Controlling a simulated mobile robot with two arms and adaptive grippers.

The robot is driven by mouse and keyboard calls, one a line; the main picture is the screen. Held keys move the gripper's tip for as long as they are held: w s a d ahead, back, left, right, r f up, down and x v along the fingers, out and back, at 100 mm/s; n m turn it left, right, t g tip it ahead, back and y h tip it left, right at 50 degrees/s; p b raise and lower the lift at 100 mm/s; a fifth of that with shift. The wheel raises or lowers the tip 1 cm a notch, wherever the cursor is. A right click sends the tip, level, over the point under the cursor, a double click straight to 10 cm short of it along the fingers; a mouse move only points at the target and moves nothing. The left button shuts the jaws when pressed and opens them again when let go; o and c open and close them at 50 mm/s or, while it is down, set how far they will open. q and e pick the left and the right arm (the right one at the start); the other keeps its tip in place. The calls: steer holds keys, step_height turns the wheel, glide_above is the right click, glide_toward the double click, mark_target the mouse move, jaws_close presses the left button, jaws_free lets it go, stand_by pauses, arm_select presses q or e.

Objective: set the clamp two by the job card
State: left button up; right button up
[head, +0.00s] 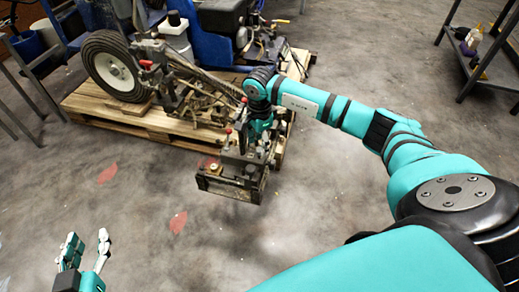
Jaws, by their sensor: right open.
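The line striper (215,50) stands on a wooden pallet, with a large black-tyred wheel (113,68) at the left. A metal clamp assembly (232,175) hangs at its front end, past the pallet's edge, with red-tipped levers. Which clamp is number two cannot be told. My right gripper (262,135) is at the top of this assembly, open; its fingers are partly hidden among the metal parts, and I cannot tell whether they touch. My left gripper (87,243) is open and empty over the floor at lower left. No job card can be made out.
The pallet (150,125) sits on a grey concrete floor with worn red marks (178,222). A dark metal shelf (490,60) with bottles stands at upper right. A metal frame with a blue bucket (28,45) is at upper left. The floor in front is clear.

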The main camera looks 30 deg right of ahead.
steer(key=shift+f, duration=1.3)
arm_select(q)
steer(key=r, duration=0.1)
steer(key=r+t, duration=0.1)
steer(key=w+r, duration=0.1)
steer(key=shift+d+t+h, duration=0.3)
steer(key=shift+d+t, duration=0.05)
steer(key=shift+t, duration=0.05)
arm_select(e)
jaws_close()
